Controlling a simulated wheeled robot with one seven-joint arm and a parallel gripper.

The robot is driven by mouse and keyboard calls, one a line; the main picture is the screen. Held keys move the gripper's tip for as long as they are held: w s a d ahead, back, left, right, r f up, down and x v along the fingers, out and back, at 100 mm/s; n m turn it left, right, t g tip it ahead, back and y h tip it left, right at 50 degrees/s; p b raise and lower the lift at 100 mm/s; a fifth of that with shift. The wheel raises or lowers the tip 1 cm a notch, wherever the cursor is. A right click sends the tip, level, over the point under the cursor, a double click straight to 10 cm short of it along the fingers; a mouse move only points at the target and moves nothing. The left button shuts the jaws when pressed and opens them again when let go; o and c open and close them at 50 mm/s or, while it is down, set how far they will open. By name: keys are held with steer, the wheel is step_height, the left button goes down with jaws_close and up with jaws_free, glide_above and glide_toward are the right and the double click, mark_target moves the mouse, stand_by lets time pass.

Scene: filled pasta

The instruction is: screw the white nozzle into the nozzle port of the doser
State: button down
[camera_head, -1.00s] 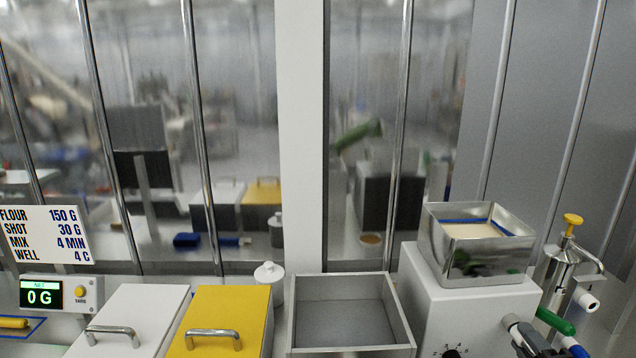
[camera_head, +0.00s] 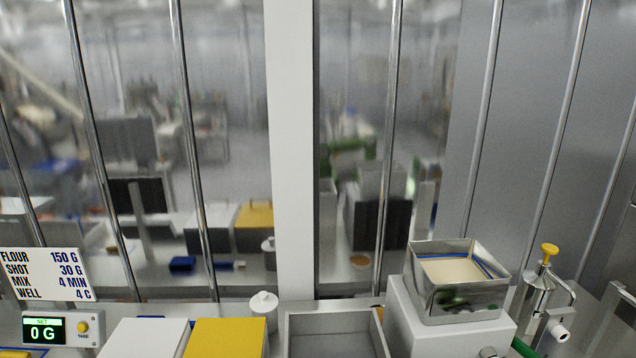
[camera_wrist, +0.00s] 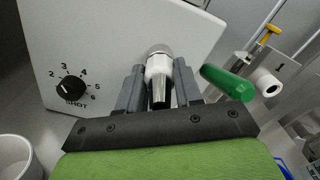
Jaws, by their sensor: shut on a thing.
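The doser (camera_head: 440,315) is a white box with a steel hopper (camera_head: 455,285) of pale filling on top. In the wrist view its front (camera_wrist: 110,45) carries a black SHOT dial (camera_wrist: 70,88) and a grey metal port (camera_wrist: 160,50). My gripper (camera_wrist: 160,68) is shut on the white nozzle (camera_wrist: 159,66), with a grey finger on each side. The nozzle lies in line with the port and appears to meet it; I cannot tell how deep it sits. A dark part shows between the fingers below the white. My gripper is not seen in the head view.
A green handle (camera_wrist: 228,82) sits close to the right of my fingers. Beyond it stands a steel dispenser (camera_head: 540,300) with a yellow knob and a white roll-like end (camera_wrist: 268,85). A white cup (camera_wrist: 18,158) is at lower left. An open grey tray (camera_head: 335,322) stands left of the doser.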

steer(key=shift+r+m+p, duration=0.5)
steer(key=shift+m+p, duration=0.4)
steer(key=shift+p, duration=0.05)
steer(key=shift+m+p, duration=0.85)
steer(key=shift+m, duration=0.25)
steer(key=m+p, duration=0.2)
steer(key=m, duration=0.2)
steer(key=shift+f, duration=0.1)
steer(key=m, duration=0.3)
steer(key=shift+f+p, duration=0.15)
steer(key=shift+p, duration=0.25)
steer(key=shift+w+f, duration=0.1)
steer(key=m, duration=1)
steer(key=shift+m, duration=0.8)
